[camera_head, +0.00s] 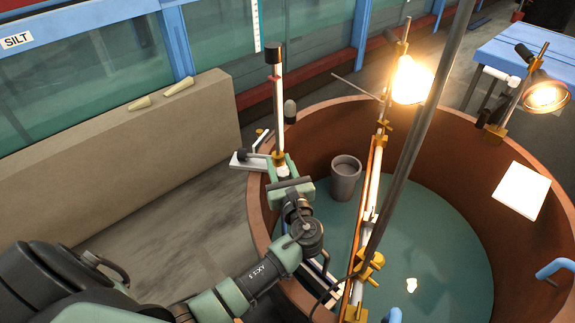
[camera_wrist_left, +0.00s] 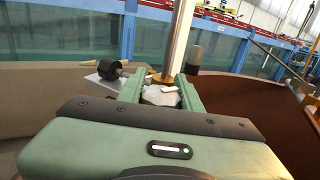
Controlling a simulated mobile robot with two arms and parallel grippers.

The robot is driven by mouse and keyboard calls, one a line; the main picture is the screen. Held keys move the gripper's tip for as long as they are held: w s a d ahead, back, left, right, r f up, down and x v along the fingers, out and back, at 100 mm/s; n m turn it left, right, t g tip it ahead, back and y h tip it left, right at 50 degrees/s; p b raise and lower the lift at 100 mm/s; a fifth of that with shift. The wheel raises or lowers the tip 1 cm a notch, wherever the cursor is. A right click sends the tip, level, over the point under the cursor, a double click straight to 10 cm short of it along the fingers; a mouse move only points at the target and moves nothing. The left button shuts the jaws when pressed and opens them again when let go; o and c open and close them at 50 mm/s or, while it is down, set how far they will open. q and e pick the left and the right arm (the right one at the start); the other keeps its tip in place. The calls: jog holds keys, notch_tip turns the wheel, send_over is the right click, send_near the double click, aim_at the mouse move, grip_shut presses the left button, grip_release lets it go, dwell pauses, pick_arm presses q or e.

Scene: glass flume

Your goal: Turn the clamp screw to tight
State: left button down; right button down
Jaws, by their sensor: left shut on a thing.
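A brass clamp (camera_head: 278,156) sits at the foot of a white upright post (camera_head: 278,105) at the brown tank's left rim. My left gripper (camera_head: 281,168) reaches it from the front. In the left wrist view its two green fingers (camera_wrist_left: 161,92) are shut on a pale grey knob with a white mark, which I take to be the clamp screw (camera_wrist_left: 158,97). The brass clamp (camera_wrist_left: 157,78) shows just behind the knob. How tight the screw is cannot be told. My right gripper is not in view.
A black knob (camera_head: 243,155) on a white plate lies just left of the clamp. The round brown tank (camera_head: 262,205) holds water and a grey bucket (camera_head: 345,177). A lit lamp (camera_head: 410,80) and a slanting metal pole (camera_head: 425,130) stand to the right. A beige wall (camera_head: 120,150) runs at left.

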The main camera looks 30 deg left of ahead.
pick_arm(q)
jog(key=shift+s+a+f+n+g+y+b, duration=0.1)
jog(key=shift+s+n+g+y+b, duration=0.05)
jog(key=shift+n+g+y, duration=0.55)
jog(key=shift+s+f+n+g+y+b, duration=0.15)
jog(key=shift+n+g+y, duration=0.35)
jog(key=shift+g, duration=0.3)
jog(key=shift+r, duration=0.1)
jog(key=c, duration=1)
grip_release()
jog(key=shift+o, duration=0.2)
jog(key=shift+r, duration=0.15)
notch_tip(320, 180, up, 20)
jog(key=b, duration=0.3)
